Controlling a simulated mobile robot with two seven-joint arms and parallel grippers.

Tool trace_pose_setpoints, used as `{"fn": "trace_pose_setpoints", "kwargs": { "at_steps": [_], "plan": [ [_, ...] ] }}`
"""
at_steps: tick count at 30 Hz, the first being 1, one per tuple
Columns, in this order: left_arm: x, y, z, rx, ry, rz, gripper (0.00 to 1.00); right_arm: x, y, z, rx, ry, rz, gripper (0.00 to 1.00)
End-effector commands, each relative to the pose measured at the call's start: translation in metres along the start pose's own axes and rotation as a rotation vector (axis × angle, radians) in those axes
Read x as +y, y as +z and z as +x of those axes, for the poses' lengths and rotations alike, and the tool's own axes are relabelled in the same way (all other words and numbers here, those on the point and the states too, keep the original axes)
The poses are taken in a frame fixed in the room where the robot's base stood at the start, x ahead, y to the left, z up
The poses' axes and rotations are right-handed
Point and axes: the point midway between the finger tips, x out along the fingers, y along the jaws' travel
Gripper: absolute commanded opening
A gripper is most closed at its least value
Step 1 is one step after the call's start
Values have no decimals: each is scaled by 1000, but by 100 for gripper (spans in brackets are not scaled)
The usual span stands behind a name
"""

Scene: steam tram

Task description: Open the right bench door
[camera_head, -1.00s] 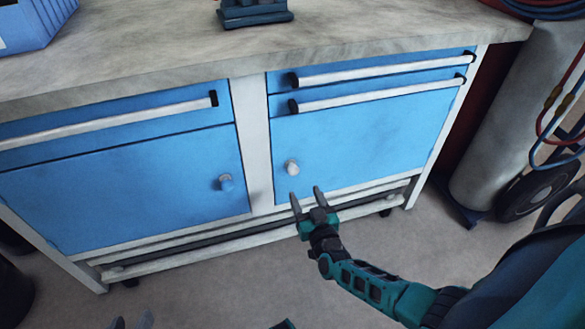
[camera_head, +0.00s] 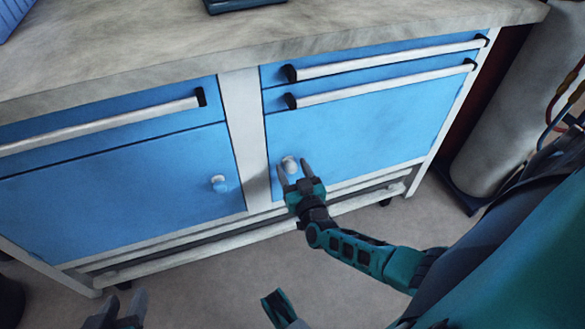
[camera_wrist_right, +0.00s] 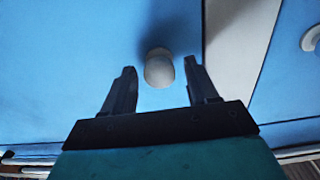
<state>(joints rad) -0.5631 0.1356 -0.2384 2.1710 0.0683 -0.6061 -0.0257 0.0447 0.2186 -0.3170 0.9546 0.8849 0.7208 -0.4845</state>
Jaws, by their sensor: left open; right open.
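The right bench door (camera_head: 360,140) is a blue panel below two drawers and stands shut. Its round pale knob (camera_head: 289,165) is near the door's left edge. My right gripper (camera_head: 293,172) is open just in front of the knob. In the right wrist view, the knob (camera_wrist_right: 159,68) shows between and just beyond the two fingertips of the right gripper (camera_wrist_right: 160,80), with clear gaps on both sides. My left gripper (camera_head: 118,310) is open and empty at the bottom left, low in front of the bench and partly cut off.
The left bench door (camera_head: 110,190) has its own knob (camera_head: 219,184) and is shut. Drawer handles (camera_head: 385,84) run above the right door. A low rail (camera_head: 200,245) runs along the bench's foot. A grey cylinder (camera_head: 500,130) stands right of the bench.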

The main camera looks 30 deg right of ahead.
Motion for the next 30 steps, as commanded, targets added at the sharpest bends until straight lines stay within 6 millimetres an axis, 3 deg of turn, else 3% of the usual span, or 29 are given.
{"fn": "trace_pose_setpoints", "kwargs": {
  "at_steps": [2, 21, 30],
  "plan": [
    [0, 0, 0, 0, 0, 0, 43, 0, 0, 0, 0, 0, 0, 58],
    [1, 4, -1, -8, 1, -3, 43, 0, 0, 0, 0, 0, 0, 0],
    [1, 4, -2, -9, 1, -3, 43, 0, 0, -1, 0, -1, 0, 0]
  ]
}}
